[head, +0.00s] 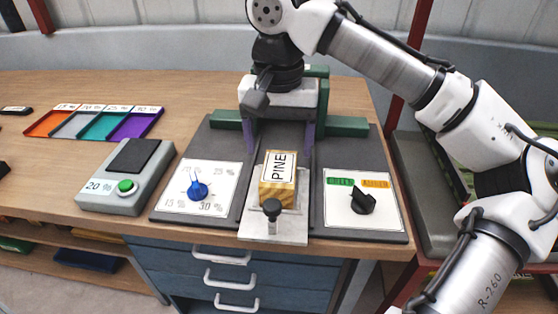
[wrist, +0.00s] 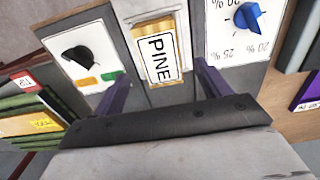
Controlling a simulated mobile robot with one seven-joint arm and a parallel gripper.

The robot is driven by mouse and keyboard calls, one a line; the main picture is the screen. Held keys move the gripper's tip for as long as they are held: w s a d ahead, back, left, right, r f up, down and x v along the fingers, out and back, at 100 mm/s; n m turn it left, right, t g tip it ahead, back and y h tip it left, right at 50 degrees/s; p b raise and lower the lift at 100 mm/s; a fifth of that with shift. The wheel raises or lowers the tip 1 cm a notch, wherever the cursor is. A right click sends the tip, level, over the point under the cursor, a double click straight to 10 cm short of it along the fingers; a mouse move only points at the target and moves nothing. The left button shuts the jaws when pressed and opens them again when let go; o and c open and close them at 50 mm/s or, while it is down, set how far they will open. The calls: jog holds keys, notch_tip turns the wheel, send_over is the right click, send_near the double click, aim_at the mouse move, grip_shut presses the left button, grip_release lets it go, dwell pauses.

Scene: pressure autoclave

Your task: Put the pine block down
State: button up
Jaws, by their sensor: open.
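The pine block (head: 277,181) is a yellow wooden block with a white label reading PINE. It rests on a light grey plate (head: 258,222) in the middle of a dark panel, behind a small black-topped knob. My gripper (head: 280,138) is over the panel just behind the block, its two purple fingers spread apart and nothing visible between them. In the wrist view the block (wrist: 159,55) lies ahead of the fingertips (wrist: 162,78), apart from them. The block's underside is hidden.
A blue dial (head: 197,190) is left of the block, and a black switch (head: 363,201) is right. A grey box with a green button (head: 126,186) reads 20 %. Coloured trays (head: 133,125) lie further left. Green bars (head: 345,125) stand behind. The wooden table is clear at back left.

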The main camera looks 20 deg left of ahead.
aim_at(279, 168)
jog(key=shift+r, duration=2.35)
